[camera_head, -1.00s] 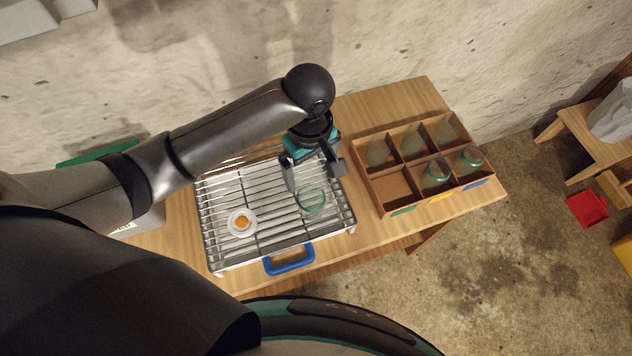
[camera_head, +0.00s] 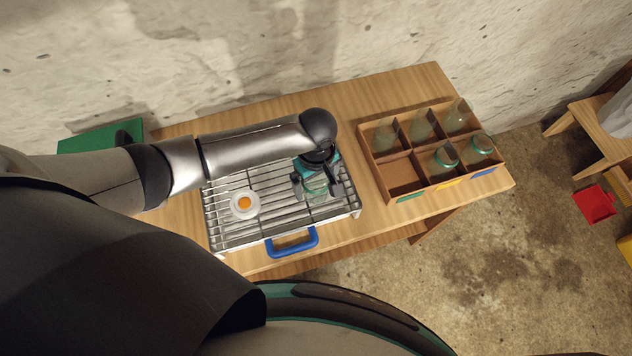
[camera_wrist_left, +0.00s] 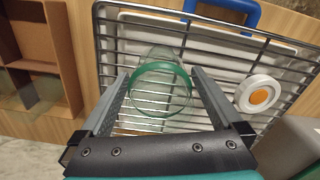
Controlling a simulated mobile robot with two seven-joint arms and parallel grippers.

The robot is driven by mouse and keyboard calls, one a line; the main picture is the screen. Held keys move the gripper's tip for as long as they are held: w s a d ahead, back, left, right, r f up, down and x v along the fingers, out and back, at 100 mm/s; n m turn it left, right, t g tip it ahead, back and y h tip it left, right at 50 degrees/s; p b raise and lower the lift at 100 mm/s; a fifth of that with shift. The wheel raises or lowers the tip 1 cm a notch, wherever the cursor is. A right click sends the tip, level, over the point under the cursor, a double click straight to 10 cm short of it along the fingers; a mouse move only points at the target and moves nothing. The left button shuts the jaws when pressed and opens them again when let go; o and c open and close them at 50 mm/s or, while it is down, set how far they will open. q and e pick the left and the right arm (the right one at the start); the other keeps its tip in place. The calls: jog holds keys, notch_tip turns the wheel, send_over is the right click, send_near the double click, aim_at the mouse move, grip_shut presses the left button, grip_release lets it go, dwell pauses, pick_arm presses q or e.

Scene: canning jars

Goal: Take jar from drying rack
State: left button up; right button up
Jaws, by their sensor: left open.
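A clear glass jar (camera_head: 317,187) with a green rim stands on the wire drying rack (camera_head: 276,216). My left gripper (camera_head: 317,192) is over the rack, open, with its fingers on either side of the jar. In the left wrist view the jar (camera_wrist_left: 160,88) shows between the two open fingers (camera_wrist_left: 160,76), with small gaps on both sides. The rack (camera_wrist_left: 112,48) fills much of that view. My right gripper is not in view.
A white ring-shaped item with an orange centre (camera_head: 244,204) lies on the rack's left part. A blue handle (camera_head: 292,243) juts from the rack's front. A wooden divided crate (camera_head: 408,199) right of the rack holds several jars; its front left compartment is empty.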

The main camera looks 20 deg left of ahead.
pick_arm(q)
jog(key=shift+f, duration=0.55)
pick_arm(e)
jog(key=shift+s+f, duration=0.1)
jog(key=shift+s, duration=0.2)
pick_arm(q)
jog(key=c, duration=1.4)
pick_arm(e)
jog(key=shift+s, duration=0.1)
pick_arm(q)
jog(key=shift+r, duration=0.15)
